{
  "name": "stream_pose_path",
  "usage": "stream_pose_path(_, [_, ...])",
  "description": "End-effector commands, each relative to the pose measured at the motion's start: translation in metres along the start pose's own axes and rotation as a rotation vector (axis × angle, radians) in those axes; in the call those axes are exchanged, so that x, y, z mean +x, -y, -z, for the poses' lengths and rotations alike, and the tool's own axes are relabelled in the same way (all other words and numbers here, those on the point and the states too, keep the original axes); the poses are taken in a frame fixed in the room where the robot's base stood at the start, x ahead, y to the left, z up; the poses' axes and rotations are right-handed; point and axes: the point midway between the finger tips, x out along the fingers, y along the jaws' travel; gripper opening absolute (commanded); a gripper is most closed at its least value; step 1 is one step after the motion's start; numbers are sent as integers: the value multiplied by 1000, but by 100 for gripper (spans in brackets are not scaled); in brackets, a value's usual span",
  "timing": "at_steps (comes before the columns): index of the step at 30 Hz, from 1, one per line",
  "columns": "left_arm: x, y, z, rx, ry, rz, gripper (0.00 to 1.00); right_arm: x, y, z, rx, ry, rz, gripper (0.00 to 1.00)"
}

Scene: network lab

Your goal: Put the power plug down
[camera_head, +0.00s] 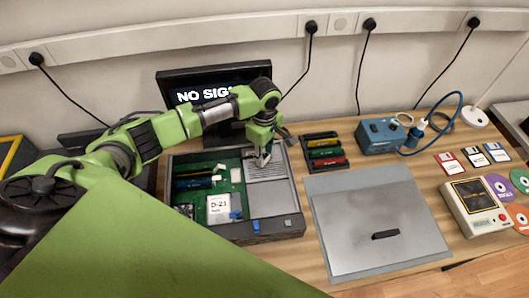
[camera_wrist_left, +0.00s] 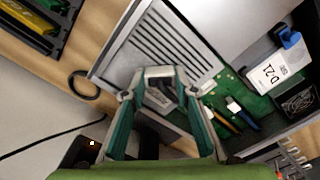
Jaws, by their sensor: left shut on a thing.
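My left gripper (camera_head: 263,158) is over the grey slatted unit (camera_head: 272,196) at the right side of the open computer case (camera_head: 281,228). In the left wrist view its fingers (camera_wrist_left: 160,90) are shut on a small grey-white piece, which looks like the power plug (camera_wrist_left: 160,97). The fingers hide much of the plug, and I cannot tell whether it touches the slatted unit (camera_wrist_left: 165,45) behind it. My right gripper is not in view.
The case holds a green board (camera_head: 222,191) and a drive labelled D-21 (camera_head: 219,208). A tray of coloured memory sticks (camera_head: 325,150) and a grey metal panel (camera_head: 380,215) lie to the right. A monitor (camera_head: 205,85) stands behind. A blue box (camera_head: 380,135) is farther right.

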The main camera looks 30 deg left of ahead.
Motion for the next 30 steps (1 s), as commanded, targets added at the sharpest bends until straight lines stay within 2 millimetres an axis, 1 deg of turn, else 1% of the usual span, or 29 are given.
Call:
stream_pose_path(3, [3, 1, 0, 0, 1, 2, 12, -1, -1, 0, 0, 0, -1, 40])
stream_pose_path(4, [3, 0, 0, 0, 1, 1, 32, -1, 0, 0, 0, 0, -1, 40])
stream_pose_path(5, [3, 0, 0, 0, 0, 1, 40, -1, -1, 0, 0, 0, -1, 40])
stream_pose_path(6, [3, 0, 0, 0, 0, 1, 44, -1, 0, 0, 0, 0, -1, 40])
stream_pose_path(16, [2, 0, 0, 0, 0, 0, 44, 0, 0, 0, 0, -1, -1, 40])
stream_pose_path(20, [-8, -1, 0, -1, 0, -4, 44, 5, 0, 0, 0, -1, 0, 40])
stream_pose_path(23, [-25, -2, 0, 0, 1, -4, 44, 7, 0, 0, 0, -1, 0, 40])
stream_pose_path(30, [-80, -2, 0, 0, 2, -5, 44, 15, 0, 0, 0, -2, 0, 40])
